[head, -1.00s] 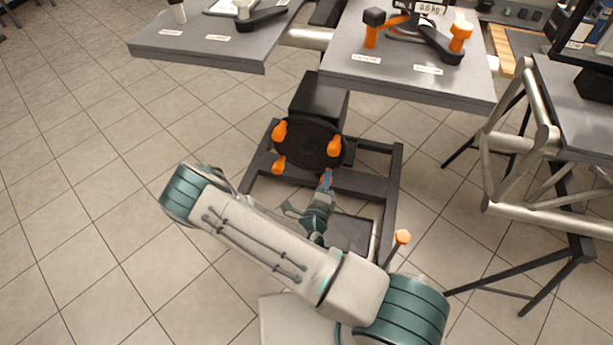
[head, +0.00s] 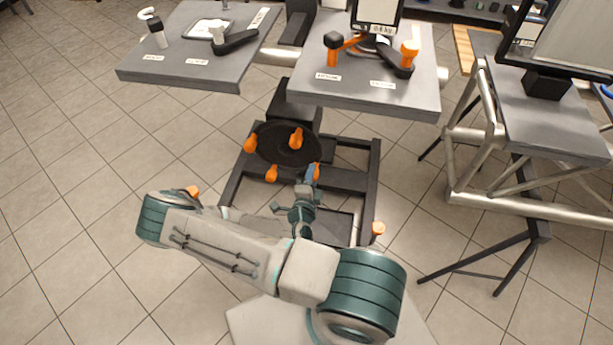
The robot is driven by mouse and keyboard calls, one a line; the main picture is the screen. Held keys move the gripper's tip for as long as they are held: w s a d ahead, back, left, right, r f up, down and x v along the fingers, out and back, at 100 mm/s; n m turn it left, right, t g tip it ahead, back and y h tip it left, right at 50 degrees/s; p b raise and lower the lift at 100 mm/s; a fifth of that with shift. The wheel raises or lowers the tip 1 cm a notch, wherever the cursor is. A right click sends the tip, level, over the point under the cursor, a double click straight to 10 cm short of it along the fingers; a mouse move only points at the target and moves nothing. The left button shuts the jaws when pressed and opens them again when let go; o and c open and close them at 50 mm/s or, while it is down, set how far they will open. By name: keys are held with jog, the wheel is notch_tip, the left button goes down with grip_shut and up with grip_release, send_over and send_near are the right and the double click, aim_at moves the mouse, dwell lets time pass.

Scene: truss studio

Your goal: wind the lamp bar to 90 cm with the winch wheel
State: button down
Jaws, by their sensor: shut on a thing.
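The winch wheel (head: 278,150) is a dark round disc with several orange knobs around its face. It stands on a low black frame below the grey tables. My gripper (head: 312,174) reaches up to the wheel's lower right edge. It is shut on the orange knob (head: 317,170) there, which its blue-tipped fingers partly hide. Other knobs show free at the left (head: 250,143), top (head: 296,138) and bottom (head: 272,174). I cannot make out the lamp bar or a height reading.
A truss stand (head: 470,190) is at the right. Orange-topped posts (head: 378,229) (head: 192,191) rise near my arm. The tiled floor at left is clear.

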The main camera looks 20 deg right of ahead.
jog(key=shift+s+d, duration=0.3)
jog(key=shift+s, duration=0.05)
jog(key=c, duration=1.1)
grip_release()
jog(key=shift+d, duration=0.1)
jog(key=shift+o, duration=0.2)
jog(key=shift+w+a, duration=0.1)
jog(key=shift+a, duration=0.1)
jog(key=v, duration=1.3)
jog(key=shift+s+a, duration=0.25)
